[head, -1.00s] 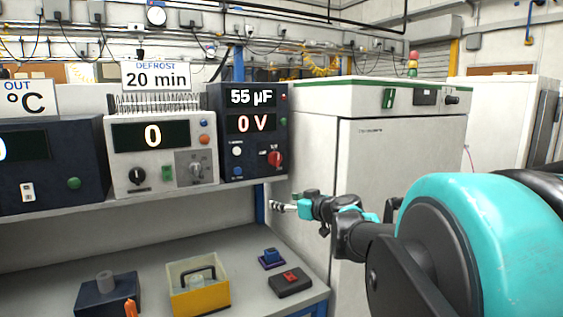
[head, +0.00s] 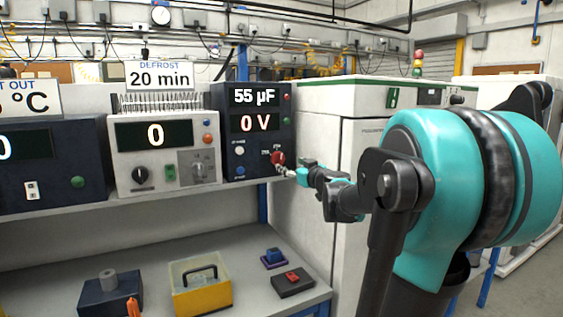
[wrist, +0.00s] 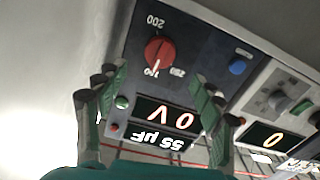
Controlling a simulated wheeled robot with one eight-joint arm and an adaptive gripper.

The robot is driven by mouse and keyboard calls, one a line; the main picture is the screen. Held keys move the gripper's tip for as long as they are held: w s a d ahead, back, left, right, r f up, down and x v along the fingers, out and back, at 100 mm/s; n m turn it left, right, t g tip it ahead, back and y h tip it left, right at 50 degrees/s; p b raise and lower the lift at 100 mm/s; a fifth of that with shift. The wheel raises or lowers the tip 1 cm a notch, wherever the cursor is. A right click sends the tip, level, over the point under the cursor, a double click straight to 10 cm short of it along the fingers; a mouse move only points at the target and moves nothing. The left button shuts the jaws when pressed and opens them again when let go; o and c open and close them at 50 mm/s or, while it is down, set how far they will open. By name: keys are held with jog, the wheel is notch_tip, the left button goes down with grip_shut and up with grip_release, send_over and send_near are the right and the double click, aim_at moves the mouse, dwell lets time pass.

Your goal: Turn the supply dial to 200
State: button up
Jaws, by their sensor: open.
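The red supply dial (head: 278,159) is on the dark unit (head: 230,100), whose display reads 55 µF and 0 V. My gripper (head: 287,172) is close to the dial's lower right in the head view. In the wrist view my gripper (wrist: 160,78) is open, its fingers spread wide with nothing between them. I cannot tell whether it touches the dial.
A blue button (wrist: 238,66) and a green one (wrist: 122,102) are near the dial. A pale unit (head: 165,150) reading 0 stands to the left. A white cabinet (head: 350,135) is on the right, beside my arm. The lower bench holds a yellow box (head: 203,293) and small blocks.

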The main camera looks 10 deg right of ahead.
aim_at(281, 160)
jog(key=x, duration=0.8)
jog(key=shift+w+f, duration=0.1)
jog(key=c, duration=1.2)
